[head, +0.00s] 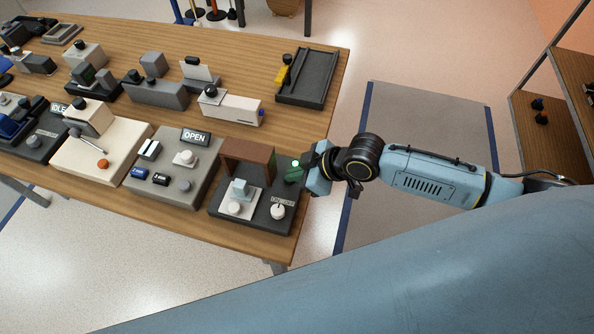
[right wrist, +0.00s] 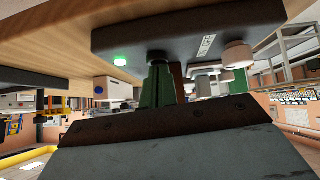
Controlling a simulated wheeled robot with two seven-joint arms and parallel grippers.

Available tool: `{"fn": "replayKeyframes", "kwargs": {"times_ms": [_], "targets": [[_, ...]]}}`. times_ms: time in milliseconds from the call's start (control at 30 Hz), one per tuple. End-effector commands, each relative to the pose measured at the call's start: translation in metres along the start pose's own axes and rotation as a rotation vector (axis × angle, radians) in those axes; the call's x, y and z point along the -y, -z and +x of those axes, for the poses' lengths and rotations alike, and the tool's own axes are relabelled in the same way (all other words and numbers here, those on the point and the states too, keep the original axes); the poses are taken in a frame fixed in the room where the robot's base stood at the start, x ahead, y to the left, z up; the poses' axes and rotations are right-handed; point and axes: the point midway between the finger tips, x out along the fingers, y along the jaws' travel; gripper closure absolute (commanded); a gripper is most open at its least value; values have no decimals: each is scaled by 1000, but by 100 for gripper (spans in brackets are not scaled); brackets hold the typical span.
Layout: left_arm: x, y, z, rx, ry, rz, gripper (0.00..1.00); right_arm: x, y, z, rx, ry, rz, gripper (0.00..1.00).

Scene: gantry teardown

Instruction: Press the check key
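A dark station plate (head: 258,212) sits at the near right corner of the table, with a small lit green lamp (head: 296,163) near its right edge. The lamp also shows in the right wrist view (right wrist: 120,60). My right gripper (head: 291,173) reaches in from the right, its green fingers together and empty over the plate beside the lamp. In the right wrist view the fingertips (right wrist: 159,66) are at a dark round key (right wrist: 157,56) on the plate. I cannot tell whether they touch it. The fingers hide the key in the head view. My left gripper is out of view.
The plate also carries a brown arch (head: 248,152), a white knob (head: 278,211) and a pale block on a white pad. A grey station with an OPEN sign (head: 195,137) stands to its left. A white box (head: 232,108) and a black tray (head: 318,78) stand behind.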

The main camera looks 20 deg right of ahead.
Motion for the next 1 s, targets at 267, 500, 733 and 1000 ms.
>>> {"fn": "replayKeyframes", "kwargs": {"times_ms": [267, 500, 733, 1000], "targets": [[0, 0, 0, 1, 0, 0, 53, 6, -14, 3, 35, 13, 6, 100], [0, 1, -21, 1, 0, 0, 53, 6, 0, -11, 32, 11, 7, 100], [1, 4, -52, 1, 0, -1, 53, 3, 25, -32, 16, 4, 7, 100], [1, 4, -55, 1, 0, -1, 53, 2, 24, -92, 13, 1, 4, 100]]}}
